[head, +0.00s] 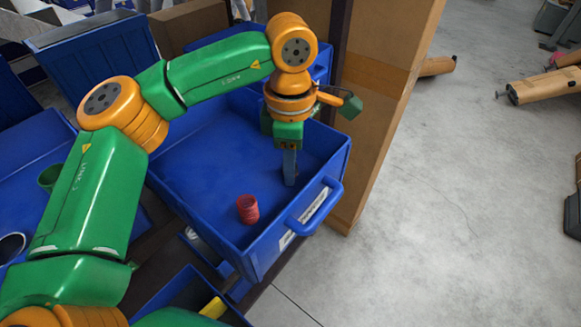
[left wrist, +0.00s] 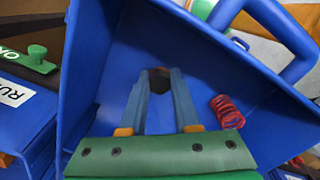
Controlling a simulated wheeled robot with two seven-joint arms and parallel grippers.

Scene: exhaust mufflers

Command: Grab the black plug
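My left gripper (head: 290,182) points down into a blue bin (head: 190,178), with its fingertips near the bin floor. In the left wrist view my left gripper's two fingers (left wrist: 160,84) stand a little apart. A small dark thing (left wrist: 159,80), likely the black plug, shows between the fingertips and about fills the gap. I cannot tell whether the fingers press on it or only stand around it. The plug is hidden behind the fingers in the head view. My right gripper is out of view.
The bin's handle (head: 315,207) is close by. A cardboard box (head: 385,75) stands to the right. Other blue bins (head: 92,50) stand around.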

